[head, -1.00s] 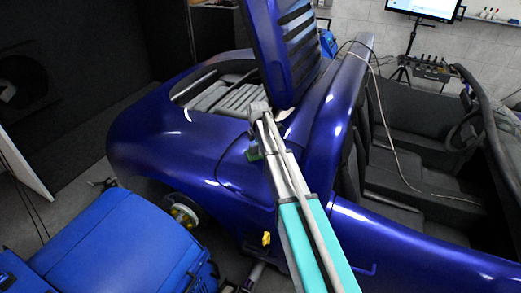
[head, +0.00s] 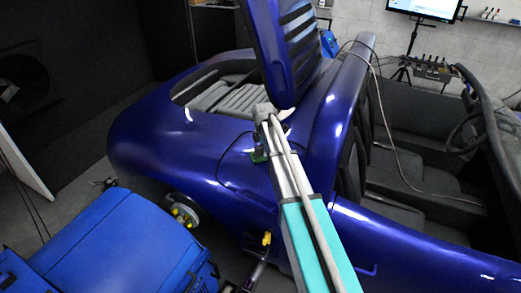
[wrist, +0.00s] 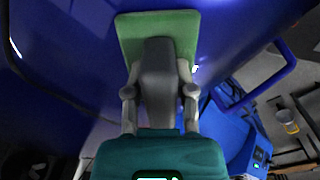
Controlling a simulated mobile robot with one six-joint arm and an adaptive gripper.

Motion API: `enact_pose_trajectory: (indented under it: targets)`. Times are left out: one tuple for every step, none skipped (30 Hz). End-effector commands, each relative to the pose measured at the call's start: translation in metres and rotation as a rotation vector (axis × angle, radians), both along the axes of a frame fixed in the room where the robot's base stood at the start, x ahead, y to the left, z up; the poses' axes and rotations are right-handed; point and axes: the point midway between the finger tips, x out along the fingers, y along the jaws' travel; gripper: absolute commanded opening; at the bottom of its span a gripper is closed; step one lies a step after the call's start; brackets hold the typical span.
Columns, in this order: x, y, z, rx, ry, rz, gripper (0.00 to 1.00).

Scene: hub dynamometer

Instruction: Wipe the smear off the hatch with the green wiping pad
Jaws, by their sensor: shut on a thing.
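My gripper (wrist: 159,90) is shut on the grey grip of the green wiping pad (wrist: 130,40). The pad lies flat-on in front of a blue body panel (wrist: 70,60) in the wrist view; I cannot tell whether it touches. In the head view only a small green part of the pad (head: 259,157) shows beside my arm, over the car's side near a curved panel seam. The raised louvred lid (head: 268,50) stands open behind it. I cannot make out the smear, nor tell for sure which panel is the hatch.
The blue car body (head: 150,145) fills the middle. A blue machine (head: 120,245) stands at lower left by the exposed wheel hub (head: 184,213). A cable (head: 395,150) runs over the open cabin. A blue bar handle (wrist: 285,65) shows in the wrist view.

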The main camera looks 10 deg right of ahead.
Motion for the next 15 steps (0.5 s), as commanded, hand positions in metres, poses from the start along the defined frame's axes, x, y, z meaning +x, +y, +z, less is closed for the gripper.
enact_pose_trajectory:
  targets:
    - [-0.003,-0.003,0.000,0.000,0.000,-0.001,0.00]
    - [-0.004,-0.004,0.000,0.000,0.000,-0.001,0.00]
    - [-0.005,-0.006,0.000,0.000,0.000,-0.001,0.00]
    - [-0.007,-0.008,0.000,0.000,0.000,-0.001,0.00]
    - [-0.008,-0.009,0.001,0.000,0.000,-0.001,0.00]
    - [-0.009,-0.011,0.001,0.000,0.000,-0.001,0.00]
    - [-0.010,-0.012,0.001,0.000,0.000,-0.001,0.00]
    - [-0.011,-0.014,0.001,0.000,-0.001,0.000,0.00]
    - [-0.012,-0.015,0.001,0.000,-0.001,0.000,0.00]
    - [-0.012,-0.016,0.001,0.000,-0.001,0.000,0.00]
    - [-0.012,-0.017,0.001,0.000,-0.001,0.000,0.00]
    - [-0.013,-0.017,0.001,0.000,-0.001,0.000,0.00]
    - [-0.013,-0.018,0.001,0.000,-0.001,0.000,0.00]
    - [-0.013,-0.018,0.001,0.000,-0.001,0.001,0.00]
    - [-0.013,-0.018,0.001,0.000,-0.001,0.001,0.00]
